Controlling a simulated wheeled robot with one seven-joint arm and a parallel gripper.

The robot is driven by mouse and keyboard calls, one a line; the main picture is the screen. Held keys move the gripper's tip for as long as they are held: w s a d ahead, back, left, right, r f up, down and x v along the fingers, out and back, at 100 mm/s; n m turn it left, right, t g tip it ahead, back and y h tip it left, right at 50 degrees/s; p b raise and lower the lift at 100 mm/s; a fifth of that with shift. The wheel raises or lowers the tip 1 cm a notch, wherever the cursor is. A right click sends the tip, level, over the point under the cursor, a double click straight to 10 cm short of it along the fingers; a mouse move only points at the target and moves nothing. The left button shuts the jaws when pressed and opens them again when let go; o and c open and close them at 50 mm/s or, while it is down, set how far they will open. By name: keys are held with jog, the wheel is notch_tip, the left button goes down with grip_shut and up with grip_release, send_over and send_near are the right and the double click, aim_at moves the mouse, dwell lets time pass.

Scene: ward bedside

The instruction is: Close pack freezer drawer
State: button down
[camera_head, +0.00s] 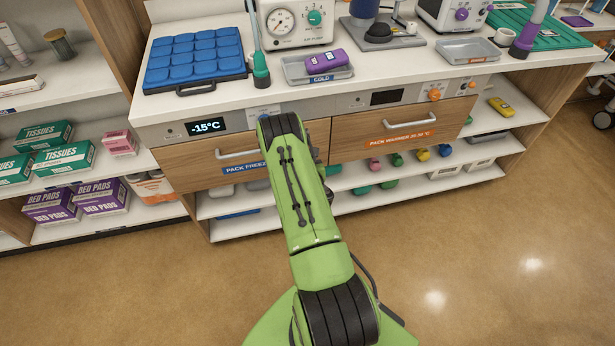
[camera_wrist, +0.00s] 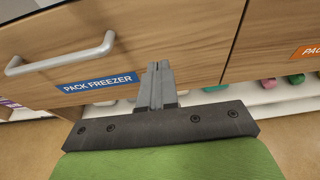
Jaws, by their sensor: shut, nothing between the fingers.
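The pack freezer drawer (camera_head: 200,160) has a wooden front, a silver handle and a blue label, below a display reading -15°C. Its front looks flush or nearly flush with the drawer beside it; a small gap cannot be ruled out. In the wrist view the drawer front (camera_wrist: 140,40) fills the upper left, with its handle (camera_wrist: 60,55) at the left. My gripper (camera_wrist: 158,68) is shut and empty, its fingertips at the drawer front right of the PACK FREEZER label. Whether they touch it cannot be told. My arm hides the gripper and the drawer's right part in the head view.
The pack warmer drawer (camera_head: 395,125) is to the right, its front flush with the cabinet. The counter above holds a blue pack tray (camera_head: 195,60), a steel tray (camera_head: 316,70) and devices. Open shelves hold boxes on the left. The floor (camera_head: 130,290) in front is clear.

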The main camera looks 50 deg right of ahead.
jog(key=b+v, duration=0.3)
jog(key=v, duration=0.4)
jog(key=shift+s+a, duration=0.15)
jog(key=shift+s, duration=0.05)
jog(key=shift+w, duration=0.1)
jog(key=w+a+r+m+g+y, duration=0.15)
jog(key=a+r+m, duration=0.25)
jog(key=r+m, duration=0.45)
jog(key=w+a+r+m+g+h, duration=0.15)
jog(key=a+r+m, duration=0.25)
jog(key=r+m, duration=0.4)
jog(key=s+a+r+m+g+y, duration=0.1)
jog(key=s+a+r+m+y, duration=0.2)
jog(key=s+a, duration=0.35)
jog(key=s+a+r+m+g+y, duration=0.1)
jog(key=s+a+r+m+y, duration=0.1)
jog(key=s+a+m, duration=0.4)
jog(key=s+a+r+m+g+y, duration=0.1)
jog(key=s+a+r+m+y, duration=0.15)
jog(key=s+a, duration=0.4)
notch_tip(320, 180, up, 15)
jog(key=w+a+m+p, duration=0.1)
jog(key=p, duration=1.4)
jog(key=shift+a+f+y, duration=0.25)
jog(key=shift+a+y, duration=0.1)
